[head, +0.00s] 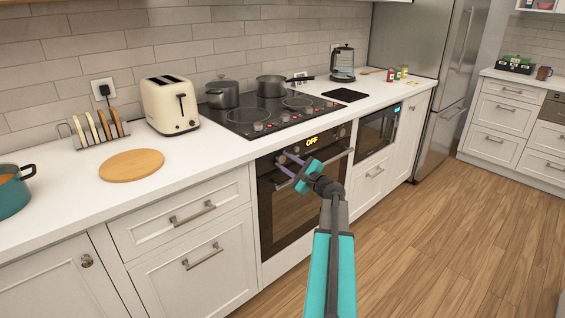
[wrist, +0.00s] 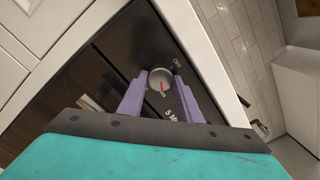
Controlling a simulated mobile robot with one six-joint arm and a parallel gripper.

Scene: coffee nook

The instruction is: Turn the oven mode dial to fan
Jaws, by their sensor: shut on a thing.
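The oven (head: 297,195) is built in below the hob, with a dark glass door and a black control panel. My gripper (head: 287,156) is at the left part of the panel. In the wrist view, its two purple fingers are shut on a round silver dial (wrist: 161,80), one on each side. A red pointer line shows on the dial's face. In the head view the fingers mostly hide the dial.
The oven door handle (head: 338,156) runs just below the panel. The hob (head: 270,112) above carries two pots. A toaster (head: 171,105) and a round wooden board (head: 132,165) are on the counter to the left. The wooden floor (head: 430,220) at right is clear.

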